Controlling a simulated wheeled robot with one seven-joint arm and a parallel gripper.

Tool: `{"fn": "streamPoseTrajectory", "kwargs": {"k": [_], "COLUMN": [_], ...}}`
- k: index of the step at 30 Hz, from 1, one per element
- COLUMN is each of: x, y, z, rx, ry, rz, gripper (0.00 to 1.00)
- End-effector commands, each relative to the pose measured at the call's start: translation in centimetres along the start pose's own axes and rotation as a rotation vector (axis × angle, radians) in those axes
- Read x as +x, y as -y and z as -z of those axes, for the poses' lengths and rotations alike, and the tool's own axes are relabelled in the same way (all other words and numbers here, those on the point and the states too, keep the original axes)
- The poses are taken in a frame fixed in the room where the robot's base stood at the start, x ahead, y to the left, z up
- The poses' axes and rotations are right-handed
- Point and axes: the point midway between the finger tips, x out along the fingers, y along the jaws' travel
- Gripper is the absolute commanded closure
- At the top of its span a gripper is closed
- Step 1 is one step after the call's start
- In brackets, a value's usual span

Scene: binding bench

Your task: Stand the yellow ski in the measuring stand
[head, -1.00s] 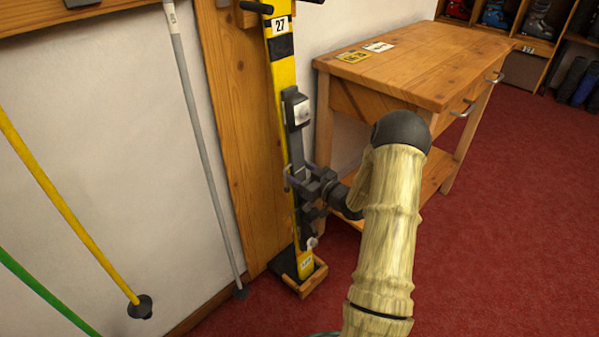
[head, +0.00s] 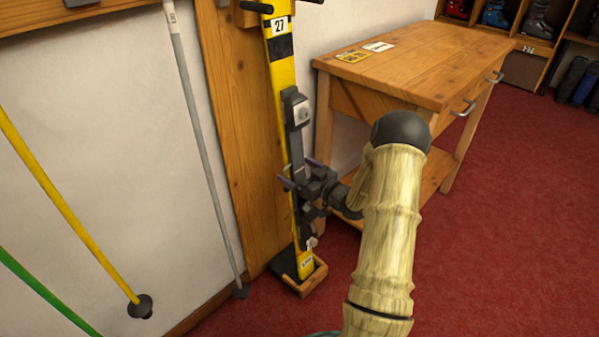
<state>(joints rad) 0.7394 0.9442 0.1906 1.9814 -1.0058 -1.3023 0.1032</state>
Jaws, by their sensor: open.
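The yellow ski (head: 283,73) stands upright against the wooden post of the measuring stand (head: 238,120). It carries a black binding and a label reading 27. Its lower end sits in the small wooden foot box (head: 307,283) of the stand. Dark pegs (head: 257,7) flank the ski near the top of the picture, and its upper end is out of view. My gripper (head: 299,174) is open at the lower part of the binding, with a finger to either side of the ski. Whether the fingers touch it I cannot tell.
A wooden workbench (head: 430,65) stands close on the right, with two small cards on top. Grey, yellow (head: 70,212) and green poles lean on the wall at left. Shelves with boots (head: 535,18) are at the back right. Red carpet is clear at right.

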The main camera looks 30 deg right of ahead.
Motion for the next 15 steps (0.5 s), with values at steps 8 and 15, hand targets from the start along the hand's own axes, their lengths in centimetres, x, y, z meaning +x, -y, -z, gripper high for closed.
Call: {"fn": "streamPoseTrajectory", "kwargs": {"k": [8,15], "x": [-1.0,-1.9], "y": [-0.1,-0.1], "z": [0.0,0.0], "rx": [0.000,-0.001], "ry": [0.000,0.000], "rz": [-0.001,-0.001], "gripper": [0.05,0.05]}}
